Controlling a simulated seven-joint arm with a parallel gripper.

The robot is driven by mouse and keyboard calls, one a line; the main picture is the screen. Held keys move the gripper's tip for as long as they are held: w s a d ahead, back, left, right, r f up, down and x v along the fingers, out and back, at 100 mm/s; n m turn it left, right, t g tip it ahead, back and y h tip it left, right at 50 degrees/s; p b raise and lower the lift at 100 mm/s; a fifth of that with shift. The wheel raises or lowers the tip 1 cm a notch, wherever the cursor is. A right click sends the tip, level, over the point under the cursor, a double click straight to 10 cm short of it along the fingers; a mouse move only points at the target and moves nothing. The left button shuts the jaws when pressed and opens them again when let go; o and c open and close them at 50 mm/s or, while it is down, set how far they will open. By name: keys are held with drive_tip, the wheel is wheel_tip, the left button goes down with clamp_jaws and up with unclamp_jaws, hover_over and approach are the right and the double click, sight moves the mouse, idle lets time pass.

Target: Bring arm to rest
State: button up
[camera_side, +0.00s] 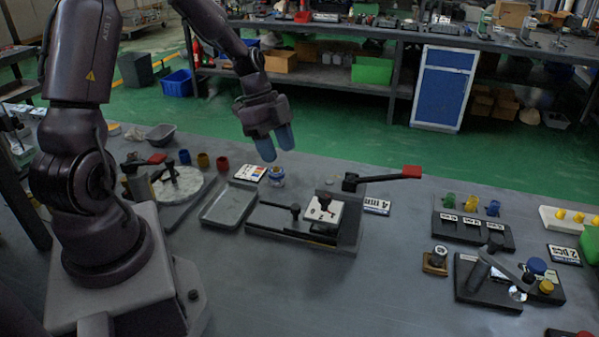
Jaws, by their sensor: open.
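My gripper (273,143) is in the upper middle of the side view, above the back edge of the table. Its two blue-tipped fingers point down and hold nothing that I can see. Below the fingers, a small round jar-like piece with blue and yellow on it (277,176) stands on the table, apart from the fingertips. The arm bends up from its base at the left and down to the gripper.
A grey tray (228,204) and a clamp fixture with a red-handled lever (400,173) stand below the gripper. A round white disc (178,185) lies left. Colored valve blocks on a black rack (473,231) and another lever fixture (490,283) stand right. The front middle table is clear.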

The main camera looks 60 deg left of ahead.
drive_tip(key=s+d+r+n+t+y, duration=0.2)
drive_tip(key=s+d+r+n, duration=0.4)
drive_tip(key=r, duration=0.3)
drive_tip(key=s+d+r+n+t+y, duration=0.1)
drive_tip(key=s+d+r+n+y, duration=0.1)
drive_tip(key=s+d+r+n, duration=0.4)
wheel_tip(320, 180, up, 3)
drive_tip(key=shift+s+d+f+n+t, duration=0.1)
drive_tip(key=shift+s+d+n+t, duration=0.25)
drive_tip(key=shift+s+d, duration=0.3)
